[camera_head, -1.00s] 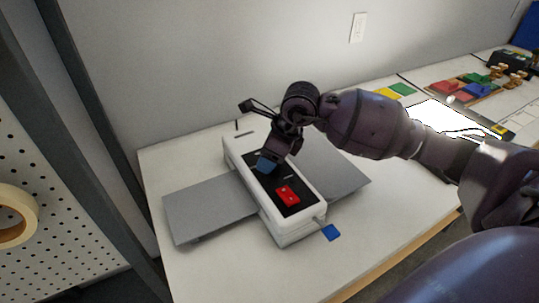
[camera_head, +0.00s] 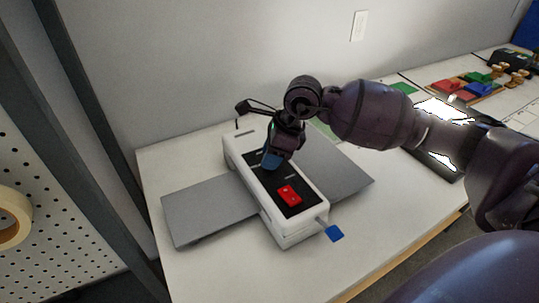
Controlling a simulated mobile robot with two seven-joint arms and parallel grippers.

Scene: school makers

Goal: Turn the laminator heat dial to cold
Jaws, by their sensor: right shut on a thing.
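The white laminator (camera_head: 293,229) stands on the white table, with a black control panel on top and grey trays out to both sides. A red rocker switch (camera_head: 289,195) sits at the near end of the panel. A blue-tipped lever (camera_head: 335,233) sticks out at the laminator's near end. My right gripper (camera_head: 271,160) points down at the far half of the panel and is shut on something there. That lies where the heat dial would be, but the fingers hide the dial and its setting. My left gripper is not in view.
A roll of tape (camera_head: 12,220) hangs on the pegboard (camera_head: 70,210) at the left, beside a dark upright post. Coloured blocks (camera_head: 462,88) and a bright panel lie further right on the table. The table front is clear.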

